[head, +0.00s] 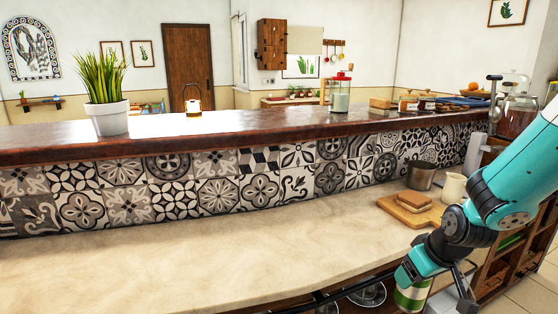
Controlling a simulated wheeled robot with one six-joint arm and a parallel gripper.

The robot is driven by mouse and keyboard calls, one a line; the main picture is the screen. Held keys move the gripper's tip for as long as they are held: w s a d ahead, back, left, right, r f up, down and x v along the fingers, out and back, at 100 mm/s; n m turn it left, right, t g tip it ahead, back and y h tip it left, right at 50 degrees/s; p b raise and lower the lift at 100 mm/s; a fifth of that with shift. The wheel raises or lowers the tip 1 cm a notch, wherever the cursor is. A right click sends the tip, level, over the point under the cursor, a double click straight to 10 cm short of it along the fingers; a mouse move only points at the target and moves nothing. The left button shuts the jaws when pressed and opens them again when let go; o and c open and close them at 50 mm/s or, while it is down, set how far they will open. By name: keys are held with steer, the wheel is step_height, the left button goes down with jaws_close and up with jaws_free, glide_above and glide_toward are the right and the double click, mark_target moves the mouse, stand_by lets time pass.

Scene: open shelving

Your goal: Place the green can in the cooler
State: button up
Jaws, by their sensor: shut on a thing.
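My gripper (437,283) is at the lower right of the head view, in front of the counter's front edge. It is shut on a green can (412,294), which has a pale band and shows just below the gripper. I cannot see a cooler that I can make out for certain in this view.
The pale counter (200,265) is mostly bare at the left and middle. A cutting board with bread (415,201), a metal pot (421,176) and a cream mug (453,187) stand at its right. A wooden shelf unit (507,258) is at far right. A potted plant (108,118) stands on the raised ledge.

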steer(key=s+f+m+h, duration=0.1)
steer(key=s+f+m, duration=0.2)
steer(key=f, duration=1)
steer(key=s, duration=0.3)
steer(key=shift+d+f+m, duration=0.15)
steer(key=shift+f+m, duration=0.05)
steer(key=shift+m, duration=0.1)
steer(key=shift+s, duration=0.1)
